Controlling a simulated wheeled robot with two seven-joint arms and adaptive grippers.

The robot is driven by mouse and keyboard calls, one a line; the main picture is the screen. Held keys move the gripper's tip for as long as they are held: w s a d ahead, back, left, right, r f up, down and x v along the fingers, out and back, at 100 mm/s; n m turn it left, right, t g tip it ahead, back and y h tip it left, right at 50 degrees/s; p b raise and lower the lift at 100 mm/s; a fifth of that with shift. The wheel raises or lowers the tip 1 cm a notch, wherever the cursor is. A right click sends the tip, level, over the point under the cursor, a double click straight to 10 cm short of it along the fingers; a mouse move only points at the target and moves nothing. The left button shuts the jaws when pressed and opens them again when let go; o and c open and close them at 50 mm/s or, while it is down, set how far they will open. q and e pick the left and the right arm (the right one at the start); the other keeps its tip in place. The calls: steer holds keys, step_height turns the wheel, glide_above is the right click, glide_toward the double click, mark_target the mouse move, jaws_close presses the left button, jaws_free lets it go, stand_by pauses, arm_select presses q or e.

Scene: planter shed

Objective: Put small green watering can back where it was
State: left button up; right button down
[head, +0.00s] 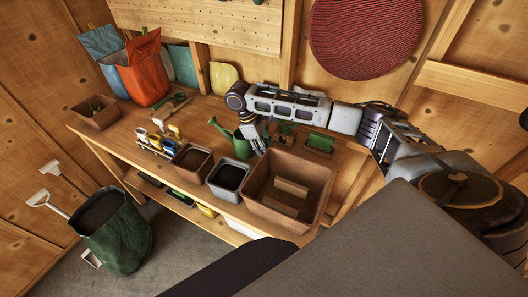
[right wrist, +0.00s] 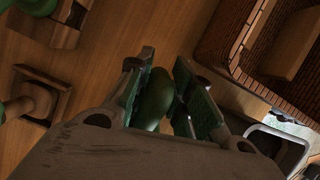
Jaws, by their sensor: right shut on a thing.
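The small green watering can (head: 243,149) is at the middle of the wooden bench, behind the grey pot, with its spout pointing up and to the left. My right gripper (head: 257,146) is at its right side, reaching down from above, and is shut on it. In the right wrist view a green part of the can (right wrist: 153,100) sits between the two fingers of the gripper (right wrist: 160,92). The fingers hide part of the can, and I cannot tell whether its base touches the bench. My left gripper is not in view.
A large brown planter (head: 262,205) stands right of the grey pot (head: 228,174) and brown pot (head: 192,160). Several small tools in a rack (head: 156,148) stand to the left. Green tools on wooden blocks (head: 319,144) lie behind the planter. Bare bench (head: 205,122) shows left of the can.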

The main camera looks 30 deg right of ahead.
steer(key=shift+f, duration=1.05)
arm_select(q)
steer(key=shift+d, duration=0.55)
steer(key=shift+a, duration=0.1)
arm_select(e)
steer(key=c, duration=1.7)
jaws_free()
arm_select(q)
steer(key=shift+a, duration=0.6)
arm_select(e)
steer(key=o, duration=0.4)
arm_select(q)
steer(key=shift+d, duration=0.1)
